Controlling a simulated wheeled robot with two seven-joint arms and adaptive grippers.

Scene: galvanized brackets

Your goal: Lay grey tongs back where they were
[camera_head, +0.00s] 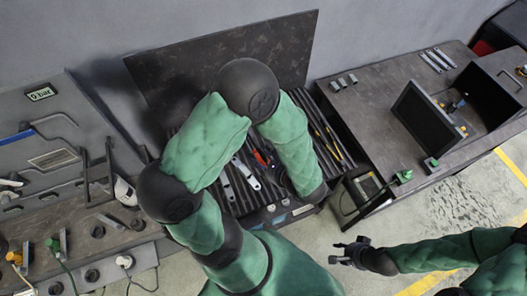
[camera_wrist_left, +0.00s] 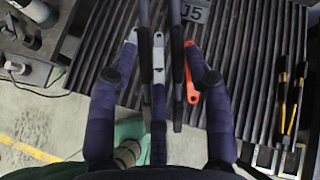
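In the left wrist view the two fingers of my left gripper (camera_wrist_left: 160,45) close in from both sides. Between their tips are two long dark grey bars, which look like the arms of the grey tongs (camera_wrist_left: 177,75). The gripper looks shut on them, above the dark ribbed surface (camera_wrist_left: 245,60). The lower end of the tongs is hard to make out. In the head view my left forearm hides this gripper and the tongs. My right gripper (camera_head: 338,252) is over the floor at the lower right, empty, its fingers apart.
A bench with a dark panel (camera_head: 425,118) stands at the right. A cluttered workbench (camera_head: 75,212) stands at the left.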

